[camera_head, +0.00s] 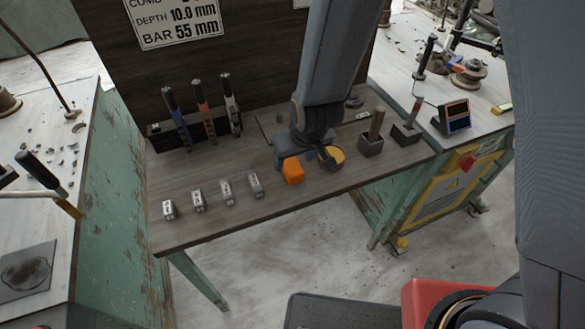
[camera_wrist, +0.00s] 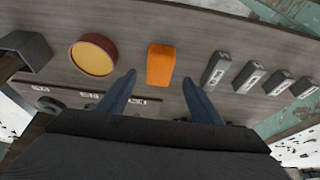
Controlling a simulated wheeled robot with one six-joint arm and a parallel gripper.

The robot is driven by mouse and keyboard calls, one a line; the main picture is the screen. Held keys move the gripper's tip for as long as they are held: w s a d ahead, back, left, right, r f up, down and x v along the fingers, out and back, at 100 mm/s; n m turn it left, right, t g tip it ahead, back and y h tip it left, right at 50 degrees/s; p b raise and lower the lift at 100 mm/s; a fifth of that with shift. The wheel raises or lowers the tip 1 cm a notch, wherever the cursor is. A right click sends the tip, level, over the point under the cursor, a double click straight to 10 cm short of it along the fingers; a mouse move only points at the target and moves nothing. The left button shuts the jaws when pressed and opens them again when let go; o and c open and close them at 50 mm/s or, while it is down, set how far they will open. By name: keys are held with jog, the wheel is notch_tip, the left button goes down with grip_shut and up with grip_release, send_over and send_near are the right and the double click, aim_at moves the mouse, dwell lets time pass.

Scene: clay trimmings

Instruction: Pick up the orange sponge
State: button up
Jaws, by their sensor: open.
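The orange sponge (camera_head: 293,173) lies on the dark wooden bench top (camera_head: 225,225), near the front edge. In the wrist view the sponge (camera_wrist: 160,65) shows as an orange block just beyond the fingertips, between their lines. My gripper (camera_wrist: 160,78) is open with its two blue fingers apart and nothing between them. In the head view my gripper is over the bench, just behind the sponge and partly hidden by my arm. I cannot tell how high the fingers are above the bench.
A round pot with a yellow top (camera_wrist: 93,58) stands close beside the sponge. Several small labelled metal blocks (camera_head: 255,185) stand in a row to the left in the head view. Dark square holders (camera_head: 370,143) stand right. Upright tools (camera_head: 203,108) stand in a rack behind.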

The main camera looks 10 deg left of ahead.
aim_at(292, 165)
jog(key=shift+p+x, duration=0.9)
jog(key=shift+x, duration=1.95)
jog(key=shift+d, duration=0.1)
jog(key=c, duration=1.1)
jog(key=shift+c, duration=0.2)
jog(key=shift+w+r, duration=0.1)
jog(key=shift+r, duration=0.6)
notch_tip(292, 165, up, 9)
jog(key=shift+f, duration=0.2)
